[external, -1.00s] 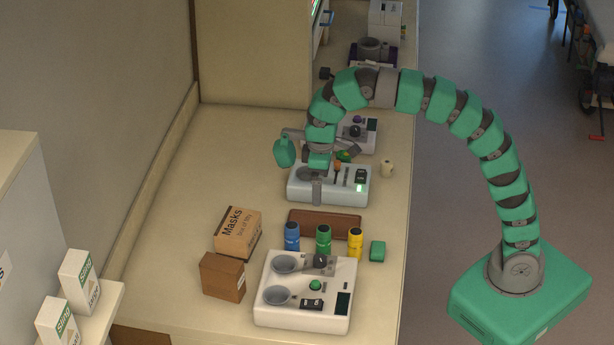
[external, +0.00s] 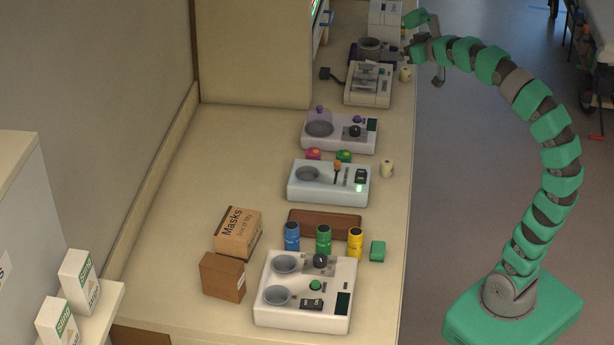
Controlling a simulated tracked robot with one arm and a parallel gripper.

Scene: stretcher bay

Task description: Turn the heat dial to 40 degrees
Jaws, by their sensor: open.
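No dial marked in degrees can be read at this size, so I cannot tell which knob is the heat dial. The front white unit (external: 262,313) has two grey wells, a black round knob (external: 320,261) and a green knob (external: 315,285). The third white unit (external: 309,143) has a clear purple-topped cover, a black knob (external: 354,131) and a purple knob (external: 357,119). The pale unit between them (external: 300,194) has an orange-tipped lever (external: 337,166) and a lit green display. My gripper (external: 418,48) is open and empty, raised near the counter's far right edge.
A printer-like unit (external: 368,95) and a purple-based unit (external: 371,47) stand at the back, near my gripper. Blue (external: 292,236), green (external: 323,238) and yellow (external: 355,241) bottles stand behind the front unit. Boxes (external: 237,233) are to its left.

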